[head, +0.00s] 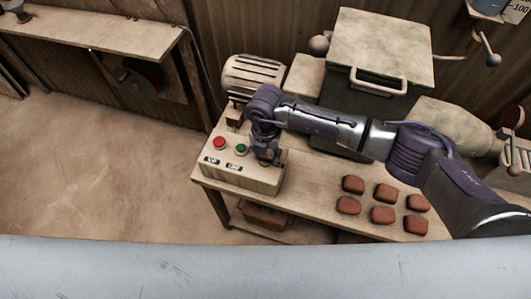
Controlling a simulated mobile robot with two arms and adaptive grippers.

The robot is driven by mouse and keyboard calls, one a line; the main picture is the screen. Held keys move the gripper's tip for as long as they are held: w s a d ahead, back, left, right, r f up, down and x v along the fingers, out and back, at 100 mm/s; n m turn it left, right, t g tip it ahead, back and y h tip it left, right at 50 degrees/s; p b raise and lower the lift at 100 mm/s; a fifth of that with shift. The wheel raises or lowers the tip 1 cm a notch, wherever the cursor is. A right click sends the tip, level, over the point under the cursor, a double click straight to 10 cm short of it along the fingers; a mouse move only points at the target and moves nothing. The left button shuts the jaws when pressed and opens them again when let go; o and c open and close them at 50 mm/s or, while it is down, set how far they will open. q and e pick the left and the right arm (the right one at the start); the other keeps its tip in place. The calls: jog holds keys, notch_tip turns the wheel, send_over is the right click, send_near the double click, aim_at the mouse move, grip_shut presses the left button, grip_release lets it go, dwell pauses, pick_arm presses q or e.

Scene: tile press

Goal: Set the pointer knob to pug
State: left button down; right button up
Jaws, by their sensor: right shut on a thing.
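A pale control box (214,173) stands on the left end of the workbench. It carries a red button (219,143) and a green button (241,150), with small dark labels in front of them. My right gripper (264,161) reaches down onto the right part of the box, to the right of the green button. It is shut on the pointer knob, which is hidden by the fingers. I cannot see which way the knob points, and the labels are too small to read. My left gripper is not in view.
The press (379,55) with its lidded hopper and a motor (252,75) stand behind the box. Several brown tiles (383,193) lie on the workbench (310,190) to the right, below my right arm. Open floor lies to the left.

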aim_at(265, 157)
dwell(0.5)
jog(key=o, duration=1.2)
jog(key=shift+c, duration=0.2)
notch_tip(265, 157, up, 12)
jog(key=shift+s+f, duration=0.1)
